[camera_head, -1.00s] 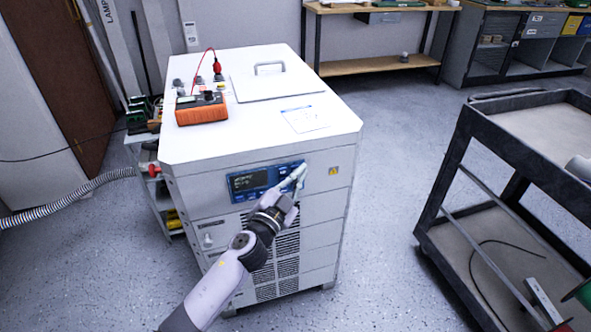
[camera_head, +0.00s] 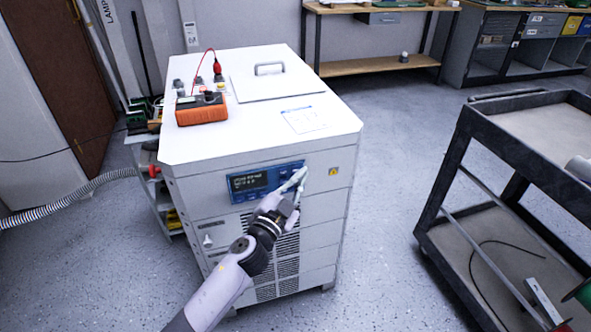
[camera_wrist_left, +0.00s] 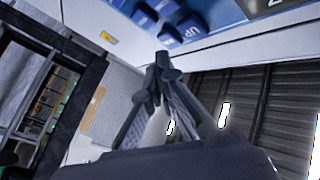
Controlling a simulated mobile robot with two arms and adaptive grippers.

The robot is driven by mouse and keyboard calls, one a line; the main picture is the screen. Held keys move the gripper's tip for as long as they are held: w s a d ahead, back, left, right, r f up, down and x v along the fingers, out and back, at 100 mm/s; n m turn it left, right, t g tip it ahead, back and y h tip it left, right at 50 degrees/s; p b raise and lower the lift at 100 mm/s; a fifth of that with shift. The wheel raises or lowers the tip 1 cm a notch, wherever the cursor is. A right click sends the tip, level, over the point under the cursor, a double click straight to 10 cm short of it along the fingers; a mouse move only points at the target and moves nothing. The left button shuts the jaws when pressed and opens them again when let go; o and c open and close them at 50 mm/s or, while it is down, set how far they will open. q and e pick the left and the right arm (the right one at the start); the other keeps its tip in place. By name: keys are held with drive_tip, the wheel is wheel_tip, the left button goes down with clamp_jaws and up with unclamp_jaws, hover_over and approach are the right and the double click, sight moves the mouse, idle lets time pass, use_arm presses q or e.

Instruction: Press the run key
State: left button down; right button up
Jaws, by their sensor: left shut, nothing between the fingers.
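The white transformer cabinet (camera_head: 190,190) has a blue control panel (camera_head: 238,194) on the upper part of its front, with a dark display (camera_head: 249,181) showing pale text. My left gripper (camera_head: 302,172) is shut and empty, its fingertips at the right part of the panel. In the left wrist view, the closed fingertips (camera_wrist_left: 163,58) are just below several blue keys. One key reads UP (camera_wrist_left: 191,30); the run key's label cannot be read. I cannot tell whether the tips touch a key. My right gripper is not in view.
An orange meter (camera_head: 202,108) with a red lead sits on the cabinet top, near a lid with a handle (camera_head: 270,66). A dark cart (camera_head: 440,215) stands to the right. Floor between the cart and the cabinet is clear. A corrugated hose (camera_head: 80,194) runs to the left.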

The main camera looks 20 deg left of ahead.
use_arm(q)
drive_tip(key=shift+s+d, duration=0.1)
drive_tip(key=shift+s, duration=0.05)
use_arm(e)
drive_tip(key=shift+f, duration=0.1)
use_arm(q)
drive_tip(key=s+d, duration=0.1)
drive_tip(key=s, duration=0.1)
drive_tip(key=s+d, duration=0.1)
drive_tip(key=s, duration=0.1)
drive_tip(key=shift+d, duration=0.4)
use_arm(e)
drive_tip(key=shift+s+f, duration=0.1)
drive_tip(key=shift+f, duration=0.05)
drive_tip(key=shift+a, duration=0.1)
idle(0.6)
